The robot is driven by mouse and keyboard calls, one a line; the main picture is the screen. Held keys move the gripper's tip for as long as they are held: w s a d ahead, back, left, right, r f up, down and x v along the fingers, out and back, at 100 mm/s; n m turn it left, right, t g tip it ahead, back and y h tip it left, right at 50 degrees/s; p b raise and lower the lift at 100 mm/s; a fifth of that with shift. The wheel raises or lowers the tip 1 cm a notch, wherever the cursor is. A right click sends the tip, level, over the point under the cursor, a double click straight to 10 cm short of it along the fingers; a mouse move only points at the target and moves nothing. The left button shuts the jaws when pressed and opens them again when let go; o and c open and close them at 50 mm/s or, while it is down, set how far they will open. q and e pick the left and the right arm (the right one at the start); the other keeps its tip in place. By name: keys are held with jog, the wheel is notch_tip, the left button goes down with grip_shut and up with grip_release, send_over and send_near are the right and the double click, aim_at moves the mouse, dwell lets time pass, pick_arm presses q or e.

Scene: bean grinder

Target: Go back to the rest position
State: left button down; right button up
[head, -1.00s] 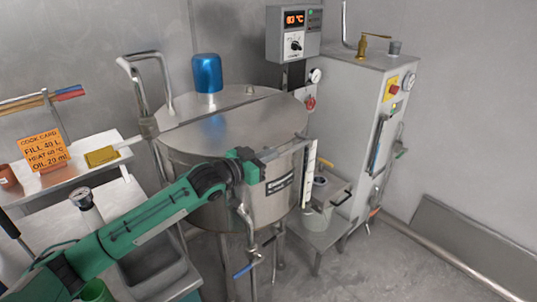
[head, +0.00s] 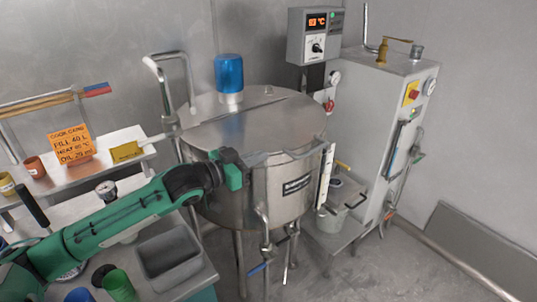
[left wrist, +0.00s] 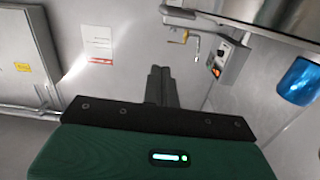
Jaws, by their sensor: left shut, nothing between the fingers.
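My left arm (head: 120,218) is green and black and reaches in from the left in the head view. Its gripper (head: 236,168) is in front of the big steel kettle (head: 240,140), and I cannot tell whether it touches the kettle. In the left wrist view the dark fingers of the left gripper (left wrist: 160,78) are together with nothing between them. The wall is behind them. My right gripper is in neither view.
A blue motor (head: 229,74) stands on the kettle lid. A control box (head: 315,37) and a grey cabinet (head: 375,130) are behind. An orange cook card (head: 72,143) stands on a shelf at left. Floor at right is clear.

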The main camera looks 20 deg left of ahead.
pick_arm(q)
jog(key=shift+s+a, duration=0.1)
